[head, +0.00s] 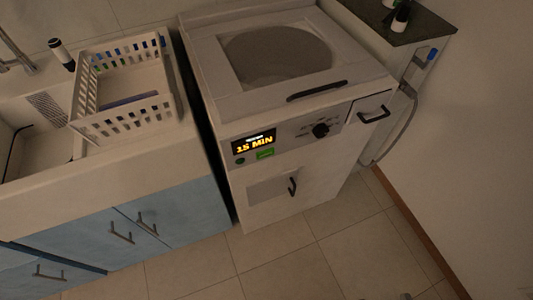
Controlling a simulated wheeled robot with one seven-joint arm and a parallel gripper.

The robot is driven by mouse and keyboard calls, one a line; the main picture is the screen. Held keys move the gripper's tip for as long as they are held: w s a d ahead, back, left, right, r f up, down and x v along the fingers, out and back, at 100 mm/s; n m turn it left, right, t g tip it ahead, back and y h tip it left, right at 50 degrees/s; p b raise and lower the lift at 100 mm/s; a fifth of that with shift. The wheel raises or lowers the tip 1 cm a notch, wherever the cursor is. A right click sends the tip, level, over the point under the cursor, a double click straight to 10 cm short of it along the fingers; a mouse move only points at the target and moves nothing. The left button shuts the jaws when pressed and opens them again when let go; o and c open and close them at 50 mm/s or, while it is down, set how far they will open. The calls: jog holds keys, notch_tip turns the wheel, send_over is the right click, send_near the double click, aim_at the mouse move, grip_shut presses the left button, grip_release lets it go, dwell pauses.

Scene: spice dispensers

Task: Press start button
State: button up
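A white top-loading appliance (250,190) stands in the middle, with a control panel on its front. The lit display (254,144) reads "15 MIN" in yellow. Just below it are a bright green rectangular button (265,154) and, to its left, a small dark green round button (240,161). I cannot read a label on either, so I cannot tell which one is the start button. A black knob (321,130) sits to the right on the panel. My gripper is not clearly visible, and nothing covers the panel.
A sink counter with blue cabinets (185,217) stands left, bearing a white basket (130,121). A dark shelf (405,22) with bottles and a hose (397,140) are at right. Black handles stick out from the appliance. The tiled floor (285,260) in front is clear.

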grip_shut()
dwell(1.5)
